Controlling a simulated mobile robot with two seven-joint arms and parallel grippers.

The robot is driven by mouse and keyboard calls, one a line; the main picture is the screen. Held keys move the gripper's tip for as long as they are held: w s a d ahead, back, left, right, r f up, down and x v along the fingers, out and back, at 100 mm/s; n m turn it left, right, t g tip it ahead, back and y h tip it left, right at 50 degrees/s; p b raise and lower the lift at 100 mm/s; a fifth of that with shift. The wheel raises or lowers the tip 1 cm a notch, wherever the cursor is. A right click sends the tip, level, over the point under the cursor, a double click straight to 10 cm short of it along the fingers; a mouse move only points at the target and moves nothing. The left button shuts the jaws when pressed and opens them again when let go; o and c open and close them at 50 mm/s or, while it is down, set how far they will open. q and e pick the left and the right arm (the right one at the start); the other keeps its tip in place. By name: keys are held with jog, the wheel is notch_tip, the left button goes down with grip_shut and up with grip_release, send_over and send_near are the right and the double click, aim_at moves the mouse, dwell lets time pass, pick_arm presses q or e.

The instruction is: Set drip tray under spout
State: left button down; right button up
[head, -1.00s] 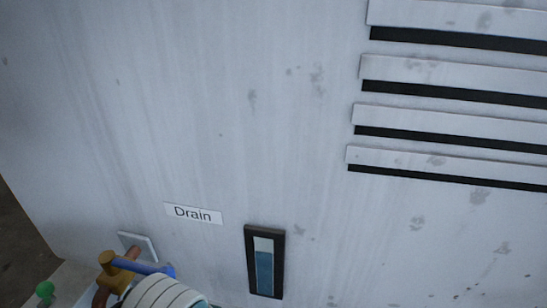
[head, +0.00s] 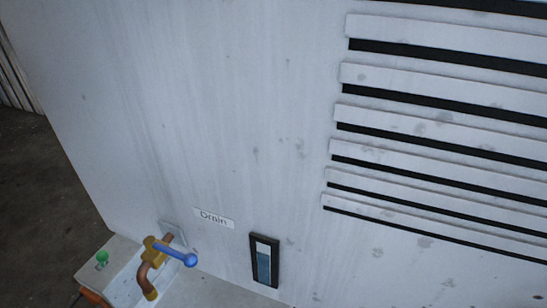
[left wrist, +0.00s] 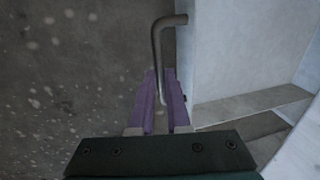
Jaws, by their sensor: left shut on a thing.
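The spout (head: 150,280) is a copper-brown pipe bent downward from a brass valve (head: 155,250) with a blue lever (head: 176,253), low on the left of the housing's pale front. A white "Drain" label (head: 214,218) is beside it. In the left wrist view my left gripper (left wrist: 160,77) has purple fingers shut on a bent dark grey rod (left wrist: 157,45). The rod's top bends to the right, near the pale wall. I cannot tell what the rod belongs to; no drip tray is clearly recognisable. Neither gripper shows in the head view.
The pale housing (head: 215,120) fills most of the head view, with louvres (head: 430,130) at right and a level gauge (head: 264,260) below. A green knob (head: 102,257) and an orange piece (head: 92,297) are at lower left. Dark floor (head: 45,190) is open at left.

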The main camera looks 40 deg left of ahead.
pick_arm(q)
jog(key=shift+s, duration=0.3)
jog(key=c, duration=0.9)
grip_release()
jog(key=r+p, duration=0.3)
jog(key=s+r+p, duration=0.1)
jog(key=r+p, duration=0.2)
jog(key=s+r+p, duration=0.1)
jog(key=r+p, duration=0.2)
jog(key=shift+d+r, duration=0.3)
jog(key=shift+r, duration=0.05)
